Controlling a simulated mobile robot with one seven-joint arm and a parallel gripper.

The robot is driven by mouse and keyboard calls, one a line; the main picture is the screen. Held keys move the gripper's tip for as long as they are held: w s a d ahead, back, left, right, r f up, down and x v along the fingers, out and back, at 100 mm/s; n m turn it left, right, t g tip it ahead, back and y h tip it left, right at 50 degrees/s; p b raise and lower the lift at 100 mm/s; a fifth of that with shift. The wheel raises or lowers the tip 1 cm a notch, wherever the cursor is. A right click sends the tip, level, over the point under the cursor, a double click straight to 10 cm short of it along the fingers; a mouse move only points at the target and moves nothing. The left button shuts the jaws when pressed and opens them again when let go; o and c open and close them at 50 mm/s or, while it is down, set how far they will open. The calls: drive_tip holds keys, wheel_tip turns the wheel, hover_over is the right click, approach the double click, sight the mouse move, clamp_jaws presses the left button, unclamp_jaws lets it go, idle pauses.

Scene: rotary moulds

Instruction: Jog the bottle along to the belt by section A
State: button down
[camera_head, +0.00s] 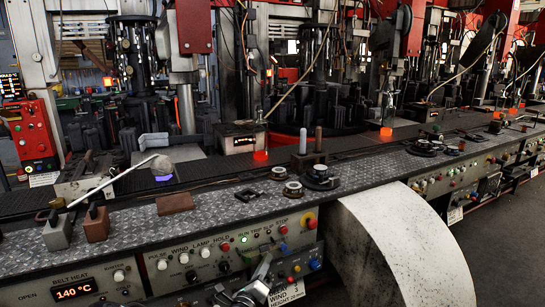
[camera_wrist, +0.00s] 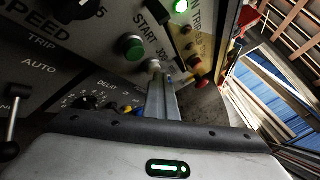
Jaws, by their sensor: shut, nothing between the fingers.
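My gripper (camera_head: 266,262) is in front of the control panel (camera_head: 217,262), low in the head view. In the wrist view my gripper (camera_wrist: 156,72) is shut and empty, its narrow tip at or very near a small pale button beside the lettering JOG; contact cannot be told. A clear bottle shape (camera_head: 389,106) stands over an orange glow at the back right. The dark belt (camera_head: 345,147) runs behind the metal ledge. I cannot read any section A label.
In the wrist view a green button (camera_wrist: 131,46) is left of the tip, and a red button (camera_wrist: 204,82) is right of it. A large white curved guard (camera_head: 395,250) stands right of my gripper. Blocks and round fittings lie on the ledge (camera_head: 225,200).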

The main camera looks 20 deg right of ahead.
drive_tip(key=shift+s+d+p, duration=0.1)
drive_tip(key=shift+s+p, duration=1.35)
drive_tip(key=shift+s, duration=1.3)
drive_tip(key=s+d+r+m+g+y, duration=0.1)
drive_tip(key=s+r+m+g, duration=0.65)
drive_tip(key=m, duration=0.45)
drive_tip(key=s+d+r+m+g, duration=0.1)
drive_tip(key=s+r+m+g, duration=0.6)
drive_tip(key=m, duration=0.4)
drive_tip(key=s+a+r+m+t+y, duration=0.7)
drive_tip(key=s+a+r+m+y, duration=0.6)
drive_tip(key=a+r, duration=0.4)
wheel_tip(320, 180, up, 20)
drive_tip(key=s+m+h+p, duration=0.1)
drive_tip(key=p, duration=1.9)
drive_tip(key=shift+a, duration=0.2)
